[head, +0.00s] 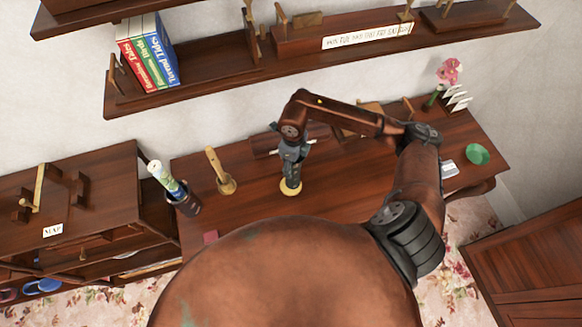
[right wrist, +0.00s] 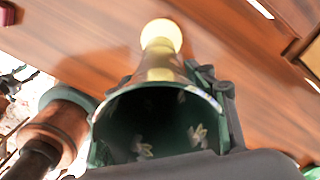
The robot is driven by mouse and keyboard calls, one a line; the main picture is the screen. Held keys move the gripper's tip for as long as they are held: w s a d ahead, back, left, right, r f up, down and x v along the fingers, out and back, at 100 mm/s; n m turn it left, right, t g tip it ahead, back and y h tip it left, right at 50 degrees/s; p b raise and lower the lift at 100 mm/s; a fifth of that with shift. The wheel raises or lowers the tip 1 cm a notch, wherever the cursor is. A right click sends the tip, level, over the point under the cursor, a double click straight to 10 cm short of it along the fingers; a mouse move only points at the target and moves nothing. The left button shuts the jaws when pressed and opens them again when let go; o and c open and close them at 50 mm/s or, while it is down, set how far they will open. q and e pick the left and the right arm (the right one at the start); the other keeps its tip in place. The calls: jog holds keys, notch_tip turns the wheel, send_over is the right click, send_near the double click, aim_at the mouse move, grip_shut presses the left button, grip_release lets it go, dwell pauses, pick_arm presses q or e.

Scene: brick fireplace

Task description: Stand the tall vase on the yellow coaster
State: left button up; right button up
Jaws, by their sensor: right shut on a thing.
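The tall vase (right wrist: 158,122) is dark green with a floral pattern inside and a gold lower part, seen from above through its mouth in the right wrist view. In the head view the vase (head: 291,171) is small and partly hidden by my right gripper (head: 292,152), which is shut on it. The yellow coaster (head: 290,188) lies on the desk directly below the vase; it also shows beyond the vase's foot in the right wrist view (right wrist: 162,32). I cannot tell whether the foot touches the coaster. My left gripper is not in view.
On the desk (head: 250,200), a dark holder with rolled papers (head: 182,196) and a wooden piece (head: 220,172) stand left of the vase. A green disc (head: 477,154) and a pink flower (head: 449,72) are at the right. A shelf with books (head: 147,55) hangs above.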

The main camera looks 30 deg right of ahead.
jog(key=shift+w+f+p, duration=0.2)
jog(key=shift+w+f, duration=0.05)
jog(key=shift+f, duration=0.5)
jog(key=shift+w+f+p, duration=0.2)
jog(key=shift+f+p, duration=0.05)
jog(key=shift+f, duration=0.55)
jog(key=shift+w+f+p, duration=0.2)
jog(key=shift+w+f, duration=0.05)
jog(key=shift+f, duration=0.5)
jog(key=o, duration=0.9)
jog(key=shift+f, duration=0.15)
jog(key=o, duration=0.6)
jog(key=shift+c, duration=0.2)
